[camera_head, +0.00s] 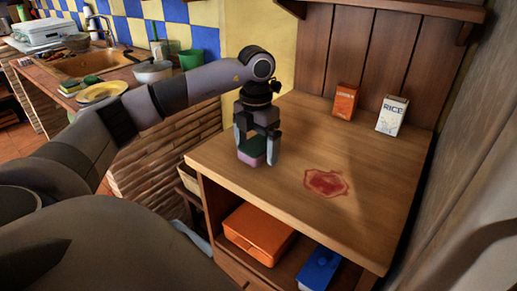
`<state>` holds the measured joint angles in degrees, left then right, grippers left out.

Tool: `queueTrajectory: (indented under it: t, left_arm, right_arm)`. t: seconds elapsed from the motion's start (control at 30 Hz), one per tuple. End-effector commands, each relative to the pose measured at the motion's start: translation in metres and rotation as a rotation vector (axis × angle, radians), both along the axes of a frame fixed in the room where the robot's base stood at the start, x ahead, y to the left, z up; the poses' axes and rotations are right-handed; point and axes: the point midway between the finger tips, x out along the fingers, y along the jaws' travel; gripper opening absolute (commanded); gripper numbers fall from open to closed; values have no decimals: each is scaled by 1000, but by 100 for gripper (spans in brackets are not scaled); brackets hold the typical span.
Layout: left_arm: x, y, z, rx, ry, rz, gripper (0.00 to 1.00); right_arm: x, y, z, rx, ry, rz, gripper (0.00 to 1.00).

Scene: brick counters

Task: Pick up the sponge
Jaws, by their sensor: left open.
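A sponge (250,158), dark green on top and pink below, is on the wooden counter (300,215) near its left edge. My left gripper (257,156) points down over it from above. Its two fingers are open, one on each side of the sponge. Whether the fingers touch the sponge cannot be told. My right gripper is not in view.
A red stain (326,183) marks the counter right of the sponge. An orange box (345,100) and a rice box (391,115) stand at the back. Orange (258,232) and blue (318,268) containers sit on the shelf below. A yellow plate (101,92) lies by the sink (85,64).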

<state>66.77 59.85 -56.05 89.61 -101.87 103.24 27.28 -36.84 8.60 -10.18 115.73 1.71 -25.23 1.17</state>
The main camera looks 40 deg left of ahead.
Motion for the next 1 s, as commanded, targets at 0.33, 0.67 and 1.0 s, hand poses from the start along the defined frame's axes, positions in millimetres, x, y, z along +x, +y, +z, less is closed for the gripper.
queueTrajectory:
  t: [0.33, 0.67, 1.0]
  left_arm:
    - [0, 0, 1, 0, 0, 0, 39]
    - [1, 0, 6, -1, -2, 0, 39]
    - [2, -1, 59, -2, -6, 0, 39]
  right_arm:
    - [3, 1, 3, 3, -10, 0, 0]
    - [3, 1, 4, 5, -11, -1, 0]
    - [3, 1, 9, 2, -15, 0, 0]
